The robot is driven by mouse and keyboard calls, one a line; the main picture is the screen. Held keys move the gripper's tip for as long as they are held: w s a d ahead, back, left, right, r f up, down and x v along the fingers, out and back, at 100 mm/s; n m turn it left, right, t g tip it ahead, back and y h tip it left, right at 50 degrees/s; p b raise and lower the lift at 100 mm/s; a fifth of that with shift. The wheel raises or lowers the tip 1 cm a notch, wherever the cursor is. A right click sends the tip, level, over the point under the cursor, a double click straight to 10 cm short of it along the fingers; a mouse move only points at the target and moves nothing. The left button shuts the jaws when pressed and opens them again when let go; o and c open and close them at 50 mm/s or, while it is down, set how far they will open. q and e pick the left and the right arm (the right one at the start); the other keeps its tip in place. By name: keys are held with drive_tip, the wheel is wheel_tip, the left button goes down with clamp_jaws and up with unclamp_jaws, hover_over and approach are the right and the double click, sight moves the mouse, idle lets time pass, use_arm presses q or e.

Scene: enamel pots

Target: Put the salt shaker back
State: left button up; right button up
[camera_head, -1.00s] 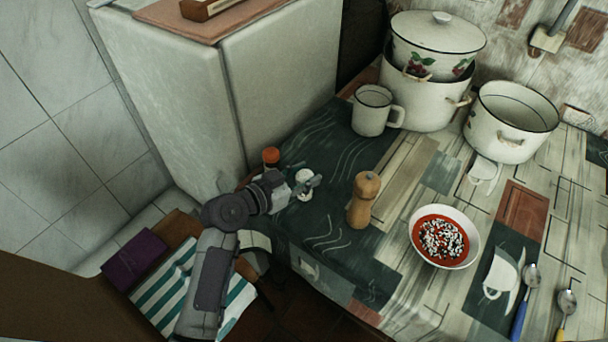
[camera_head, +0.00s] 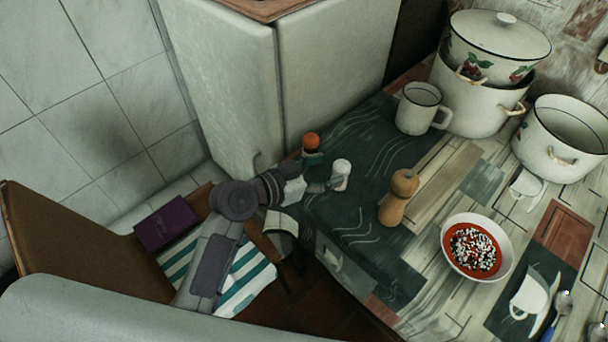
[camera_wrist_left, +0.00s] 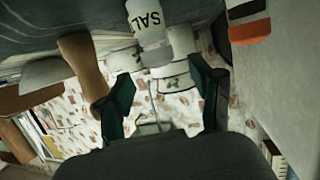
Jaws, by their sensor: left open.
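The white salt shaker (camera_head: 341,174) stands upright on the table near its left corner. In the left wrist view the shaker (camera_wrist_left: 149,22) shows upside down with part of its "SAL" label readable, just beyond my fingertips. My left gripper (camera_head: 322,186) is open and empty, low beside the shaker on its left. In the left wrist view the two dark fingers of my left gripper (camera_wrist_left: 163,92) are spread wide with nothing between them. My right gripper is not in view.
An orange-capped bottle (camera_head: 311,143) stands close behind the gripper. A wooden mill (camera_head: 398,198) stands right of the shaker, then a bowl of red food (camera_head: 447,256). A mug (camera_head: 415,108) and enamel pots (camera_head: 478,100) are at the back. A chair (camera_head: 70,245) is left.

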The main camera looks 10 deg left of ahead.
use_arm(q)
drive_tip(key=v, duration=0.7)
drive_tip(key=shift+d, duration=0.1)
